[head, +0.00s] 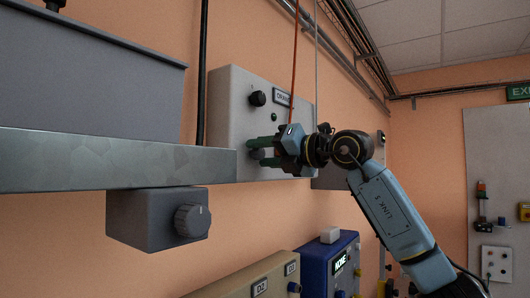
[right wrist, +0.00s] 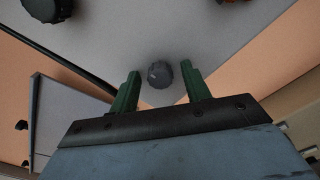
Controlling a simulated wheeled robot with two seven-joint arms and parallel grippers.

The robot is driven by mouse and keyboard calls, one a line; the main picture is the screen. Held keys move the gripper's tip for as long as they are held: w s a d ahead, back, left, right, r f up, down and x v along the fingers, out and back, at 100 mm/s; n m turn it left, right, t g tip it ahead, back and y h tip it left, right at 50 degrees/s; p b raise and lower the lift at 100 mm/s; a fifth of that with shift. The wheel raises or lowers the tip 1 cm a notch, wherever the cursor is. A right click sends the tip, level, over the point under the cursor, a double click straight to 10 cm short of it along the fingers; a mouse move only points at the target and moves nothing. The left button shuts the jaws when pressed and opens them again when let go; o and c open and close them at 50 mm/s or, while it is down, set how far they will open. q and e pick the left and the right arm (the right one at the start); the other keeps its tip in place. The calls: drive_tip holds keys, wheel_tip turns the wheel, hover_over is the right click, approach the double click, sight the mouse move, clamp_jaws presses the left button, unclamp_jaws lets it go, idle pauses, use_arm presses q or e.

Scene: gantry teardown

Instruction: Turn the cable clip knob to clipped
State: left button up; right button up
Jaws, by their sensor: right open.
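A small grey knob (right wrist: 159,75) stands on the grey wall panel (head: 232,95), near its lower edge. I cannot read a label that names it as the cable clip knob. My right gripper (head: 256,149) is open in front of the lower part of this panel, its green fingers pointing at it. In the right wrist view the knob shows between the two fingertips, with a gap on either side. A pale mark shows on its face; contact and its exact setting cannot be told. My left gripper is not in view.
A black knob (head: 257,98) sits higher on the panel. An orange cable (head: 295,55) hangs close to my right gripper. A metal shelf (head: 120,160) with a grey bin (head: 85,75) fills the left, above a grey box with a dial (head: 192,221). A blue unit (head: 318,265) stands below.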

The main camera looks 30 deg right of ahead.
drive_tip(key=shift+c, duration=0.7)
drive_tip(key=c, duration=0.8)
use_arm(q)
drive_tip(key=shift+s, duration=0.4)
use_arm(e)
drive_tip(key=shift+c, duration=0.2)
drive_tip(key=shift+m, duration=0.4)
drive_tip(key=m, duration=0.3)
drive_tip(key=shift+m, duration=0.4)
drive_tip(key=m, duration=0.4)
drive_tip(key=shift+m+b, duration=0.3)
drive_tip(key=m, duration=0.4)
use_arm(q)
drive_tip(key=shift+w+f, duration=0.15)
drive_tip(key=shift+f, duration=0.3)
use_arm(e)
drive_tip(key=m, duration=0.4)
drive_tip(key=shift+m, duration=0.3)
